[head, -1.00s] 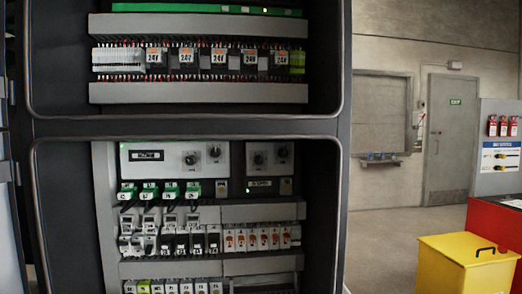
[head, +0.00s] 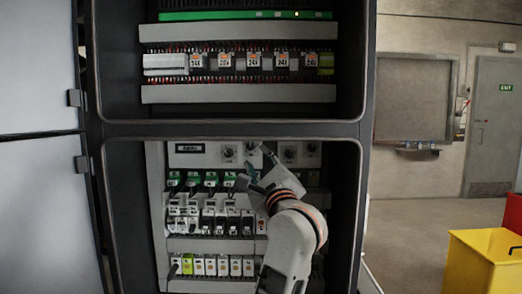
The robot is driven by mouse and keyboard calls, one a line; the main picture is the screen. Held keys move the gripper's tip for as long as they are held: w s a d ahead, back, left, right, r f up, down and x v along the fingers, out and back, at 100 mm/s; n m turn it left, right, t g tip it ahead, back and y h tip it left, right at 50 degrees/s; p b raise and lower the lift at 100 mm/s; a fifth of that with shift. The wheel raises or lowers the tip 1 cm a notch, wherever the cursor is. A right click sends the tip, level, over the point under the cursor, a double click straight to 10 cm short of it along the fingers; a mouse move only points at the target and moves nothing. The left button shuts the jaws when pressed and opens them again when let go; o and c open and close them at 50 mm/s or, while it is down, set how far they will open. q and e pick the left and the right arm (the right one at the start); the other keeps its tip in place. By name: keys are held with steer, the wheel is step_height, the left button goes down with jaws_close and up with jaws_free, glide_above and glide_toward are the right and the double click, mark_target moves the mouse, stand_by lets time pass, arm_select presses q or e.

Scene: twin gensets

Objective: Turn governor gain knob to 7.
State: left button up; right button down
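The open cabinet's lower bay holds two control modules with dark round knobs. The left module (head: 190,160) has a small dark display and two knobs, one at lower left (head: 228,153) and one at upper right (head: 251,147). The right module has two more knobs, left (head: 290,153) and right (head: 311,148). Their labels and pointer positions are too small to read, so I cannot tell which is the governor gain knob. Contact with a knob cannot be told. My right gripper is out of view.
Green-topped terminals (head: 192,180) and rows of breakers (head: 205,222) lie just below the modules. The cabinet frame (head: 230,130) bounds the bay. A grey door (head: 38,190) stands open at left. A yellow bin (head: 485,262) is at lower right.

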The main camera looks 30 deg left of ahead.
mark_target(251, 148)
arm_select(q)
steer(key=x, duration=0.6)
steer(key=shift+a, duration=0.15)
jaws_close()
